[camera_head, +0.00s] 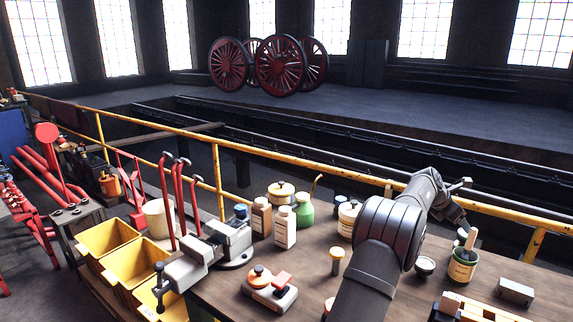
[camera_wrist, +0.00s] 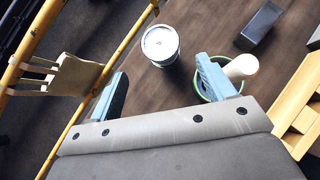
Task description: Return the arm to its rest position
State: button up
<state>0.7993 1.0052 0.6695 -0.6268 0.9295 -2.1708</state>
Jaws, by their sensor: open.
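My arm reaches from the bottom of the head view over the bench (camera_head: 225,295), with its end near the yellow railing at the right. My gripper (camera_head: 462,190) is small and partly hidden by the wrist there. In the wrist view my gripper (camera_wrist: 162,67) shows two blue-grey fingers spread apart, with nothing held between them. A round tin with a pale lid (camera_wrist: 160,44) stands on the bench beyond the fingertips. The right finger overlaps the view of a green-rimmed pot with a pale upright handle (camera_wrist: 241,67); this pot (camera_head: 462,270) is below my gripper in the head view.
The yellow railing (camera_head: 330,162) runs behind the bench, close to my arm. A vise (camera_head: 205,258), several bottles and tins, a grey block (camera_head: 515,291) and a wooden tray (camera_head: 475,308) crowd the bench. Yellow bins (camera_head: 135,262) stand at left. Space above the bench looks open.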

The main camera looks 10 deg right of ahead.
jog(key=x, duration=1.2)
jog(key=shift+r, duration=0.9)
